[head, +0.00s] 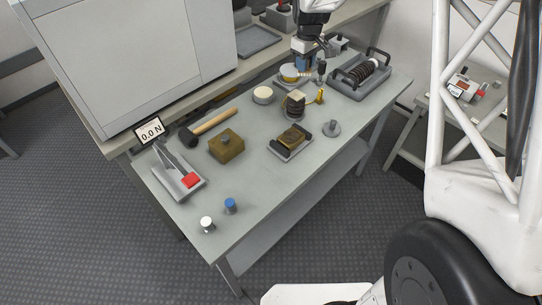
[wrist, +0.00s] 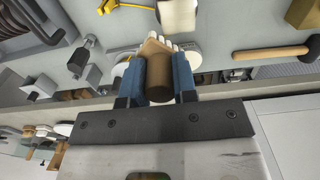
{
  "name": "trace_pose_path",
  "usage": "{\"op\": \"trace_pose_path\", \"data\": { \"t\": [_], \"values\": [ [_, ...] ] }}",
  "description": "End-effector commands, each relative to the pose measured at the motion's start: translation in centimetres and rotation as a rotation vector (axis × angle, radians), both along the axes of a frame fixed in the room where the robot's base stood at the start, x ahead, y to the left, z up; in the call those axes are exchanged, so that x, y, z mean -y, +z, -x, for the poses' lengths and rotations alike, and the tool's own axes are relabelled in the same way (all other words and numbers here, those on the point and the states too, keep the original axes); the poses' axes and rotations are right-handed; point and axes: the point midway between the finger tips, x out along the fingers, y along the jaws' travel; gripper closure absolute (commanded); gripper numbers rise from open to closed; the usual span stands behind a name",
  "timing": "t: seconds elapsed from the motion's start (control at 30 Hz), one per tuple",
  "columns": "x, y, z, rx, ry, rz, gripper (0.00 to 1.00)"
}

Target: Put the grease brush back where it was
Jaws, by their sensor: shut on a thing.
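My gripper (head: 303,65) is at the far end of the table, its blue fingers shut on the grease brush. In the wrist view the brush's brown wooden handle (wrist: 159,86) sits between the two fingers of my gripper (wrist: 160,72), with pale bristles (wrist: 170,42) pointing away from the palm. In the head view the fingers hide most of the brush. A round dish with a yellow band (head: 289,74) is just below and beside the fingers. I cannot tell whether the brush touches it.
A dark post (head: 321,72) and a grey tray with a coil spring (head: 345,85) stand close right of my gripper. A cream round tin (head: 263,95) and a dark coil with a block (head: 294,108) are nearer. A mallet (head: 213,122) lies left.

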Motion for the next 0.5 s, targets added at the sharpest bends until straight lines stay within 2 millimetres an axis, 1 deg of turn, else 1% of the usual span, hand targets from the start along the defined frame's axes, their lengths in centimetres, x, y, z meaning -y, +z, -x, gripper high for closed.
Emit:
{"op": "trace_pose_path", "data": {
  "t": [0.17,0.27,0.37,0.5],
  "values": [
    [-1.2,-0.5,2.3,0.0,0.002,0.0,0.96],
    [-2.2,-1.0,4.5,-0.001,0.003,0.001,0.96],
    [-3.3,-1.6,7.2,-0.001,0.003,0.0,0.96],
    [-4.8,-2.7,11.7,-0.001,0.004,0.0,0.96]
  ]
}}
